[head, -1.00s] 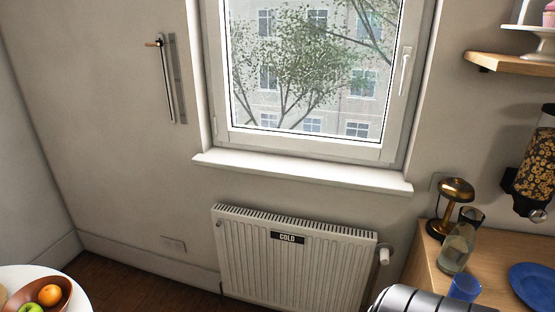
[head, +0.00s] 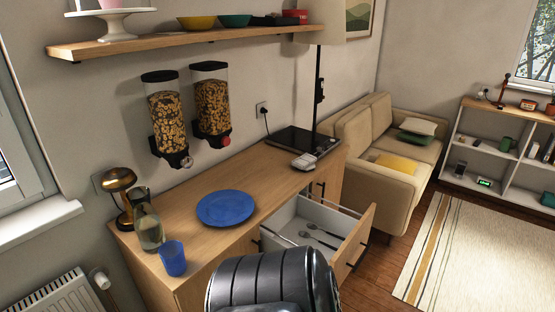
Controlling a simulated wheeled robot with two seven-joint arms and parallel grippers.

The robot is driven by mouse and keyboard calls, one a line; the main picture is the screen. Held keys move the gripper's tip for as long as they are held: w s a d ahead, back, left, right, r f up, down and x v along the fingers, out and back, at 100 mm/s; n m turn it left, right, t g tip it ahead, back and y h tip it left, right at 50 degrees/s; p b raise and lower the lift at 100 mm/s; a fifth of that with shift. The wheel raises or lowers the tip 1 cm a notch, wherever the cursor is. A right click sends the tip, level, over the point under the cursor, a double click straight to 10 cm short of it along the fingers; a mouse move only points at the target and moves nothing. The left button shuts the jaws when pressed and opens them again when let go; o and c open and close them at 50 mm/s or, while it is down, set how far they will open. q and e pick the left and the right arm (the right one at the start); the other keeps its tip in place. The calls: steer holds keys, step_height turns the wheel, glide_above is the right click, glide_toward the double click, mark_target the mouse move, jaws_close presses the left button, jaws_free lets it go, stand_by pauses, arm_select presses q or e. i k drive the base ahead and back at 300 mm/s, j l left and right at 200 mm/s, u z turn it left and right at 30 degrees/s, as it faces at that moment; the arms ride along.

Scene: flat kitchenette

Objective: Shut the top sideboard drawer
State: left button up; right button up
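In the head view the wooden sideboard (head: 178,212) stands along the wall. Its top drawer (head: 355,243) is pulled well out toward the room, with a wooden front and white inner walls. Several pieces of cutlery (head: 318,236) lie inside it. A dark handle shows at the right of the drawer front. Neither of my grippers is in view. A dark ribbed part, probably mine, fills the bottom middle and hides part of the sideboard front near the drawer.
On the sideboard top are a blue plate (head: 225,208), a blue cup (head: 173,257), a glass bottle (head: 148,222), a brass lamp (head: 119,182) and a dark flat device (head: 302,141). A beige sofa (head: 384,150) stands beyond. Floor right of the drawer is clear up to the rug (head: 465,250).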

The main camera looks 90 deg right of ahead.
mark_target(280, 231)
steer(key=z, duration=3.45)
